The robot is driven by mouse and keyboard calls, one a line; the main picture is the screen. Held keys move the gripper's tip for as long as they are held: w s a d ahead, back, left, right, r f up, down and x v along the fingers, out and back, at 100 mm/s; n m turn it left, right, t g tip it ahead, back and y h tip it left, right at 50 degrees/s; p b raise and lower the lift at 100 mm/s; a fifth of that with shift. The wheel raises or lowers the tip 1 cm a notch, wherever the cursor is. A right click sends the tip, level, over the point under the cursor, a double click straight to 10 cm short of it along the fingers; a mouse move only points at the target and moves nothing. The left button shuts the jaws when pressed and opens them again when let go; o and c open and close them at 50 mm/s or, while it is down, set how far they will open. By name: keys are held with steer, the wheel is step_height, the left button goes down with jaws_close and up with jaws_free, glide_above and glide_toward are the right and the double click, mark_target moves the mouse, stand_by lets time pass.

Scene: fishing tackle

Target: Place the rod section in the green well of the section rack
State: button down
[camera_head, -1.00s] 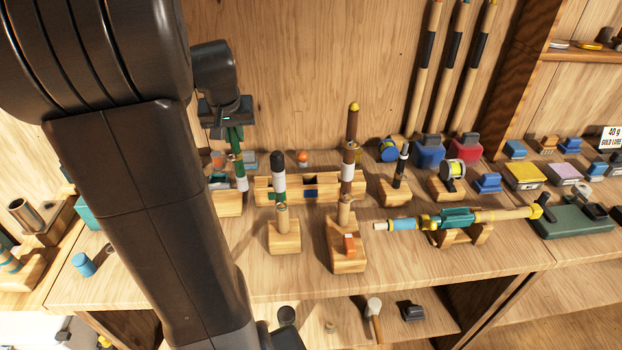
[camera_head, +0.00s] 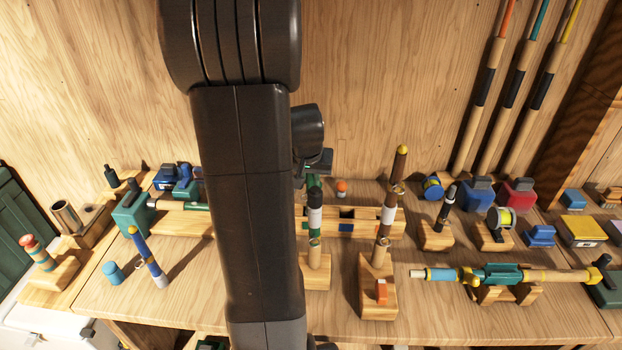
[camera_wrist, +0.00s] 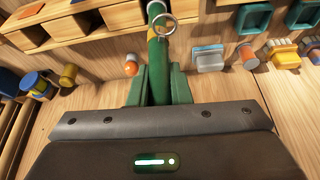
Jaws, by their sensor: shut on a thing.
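My gripper (camera_wrist: 158,88) is shut on the green rod section (camera_wrist: 157,50), which runs upward between its teal fingers in the wrist view and carries a metal ring guide. In the head view my arm hides most of my gripper (camera_head: 316,162); its fingers show right of the arm. The held section there lines up with a standing rod piece, so its lower end cannot be made out. The wooden section rack (camera_head: 392,229) lies at the back of the bench, with dark wells and a blue mark visible. Its left part, including the green well, is hidden or unclear.
A brown rod section (camera_head: 388,215) stands upright in a wooden stand in front of the rack. A teal-and-yellow rod (camera_head: 500,274) lies on a cradle at right. A blue rod piece (camera_head: 147,257) leans at left. Reels and boxes line the back right.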

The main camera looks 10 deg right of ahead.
steer(key=shift+f, duration=0.4)
steer(key=shift+f, duration=0.2)
steer(key=c, duration=1.3)
jaws_free()
steer(key=shift+c, duration=0.2)
steer(key=shift+r, duration=0.2)
steer(key=shift+r, duration=0.25)
steer(key=v, duration=1.1)
steer(key=shift+s+r+b, duration=0.2)
steer(key=shift+b, duration=0.15)
